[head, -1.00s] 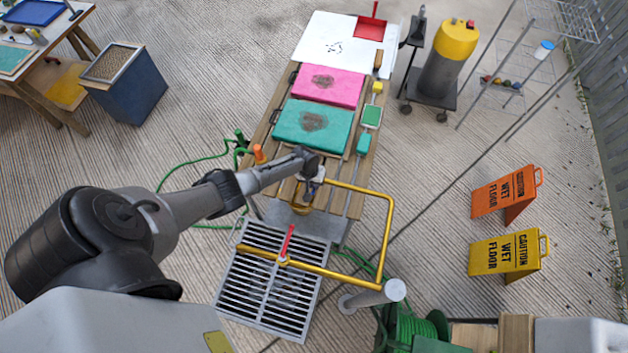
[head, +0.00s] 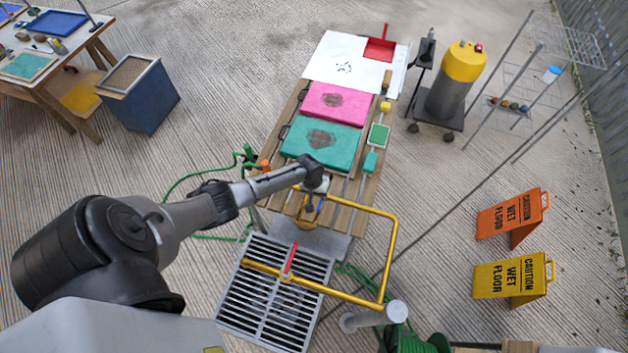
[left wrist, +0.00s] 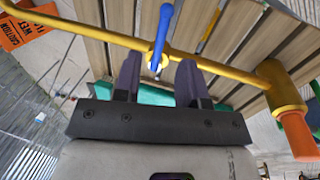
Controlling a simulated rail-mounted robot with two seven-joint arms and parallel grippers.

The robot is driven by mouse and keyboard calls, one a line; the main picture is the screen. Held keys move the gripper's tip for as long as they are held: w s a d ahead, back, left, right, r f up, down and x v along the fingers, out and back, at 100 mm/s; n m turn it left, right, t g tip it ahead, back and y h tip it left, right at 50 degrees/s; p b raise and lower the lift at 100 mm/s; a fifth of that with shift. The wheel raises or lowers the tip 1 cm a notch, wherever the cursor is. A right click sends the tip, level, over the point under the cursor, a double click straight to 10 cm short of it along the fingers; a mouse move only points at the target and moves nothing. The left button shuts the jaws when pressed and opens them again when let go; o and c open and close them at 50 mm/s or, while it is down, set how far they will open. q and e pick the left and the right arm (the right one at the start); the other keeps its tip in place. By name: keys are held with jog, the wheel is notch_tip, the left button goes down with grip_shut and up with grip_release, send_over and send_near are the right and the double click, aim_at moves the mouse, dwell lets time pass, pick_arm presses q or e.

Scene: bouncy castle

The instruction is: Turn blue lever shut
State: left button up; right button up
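The blue lever (left wrist: 161,38) shows in the left wrist view, upright in the picture on a yellow pipe (left wrist: 215,66). My left gripper (left wrist: 158,80) is open, its two dark fingers apart. The lever's lower end lies in line with the gap between the fingertips; I cannot tell if they touch it. In the head view my left gripper (head: 311,203) points down over the near end of the slatted table, by the yellow pipe (head: 393,245). There the gripper mostly hides the blue lever. My right gripper is not in view.
A red lever (head: 290,258) sits on the nearer pipe run, above a floor grate (head: 250,315). An orange handle (left wrist: 299,138) is at the lower right of the wrist view. Teal (head: 322,146) and pink (head: 338,101) mats lie on the slatted table. A grey post (head: 370,319) stands close by.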

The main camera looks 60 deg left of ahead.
pick_arm(q)
notch_tip(320, 180, up, 9)
jog(key=s+a, duration=0.1)
jog(key=shift+a+p, duration=0.2)
jog(key=shift+p, duration=0.1)
dwell(0.7)
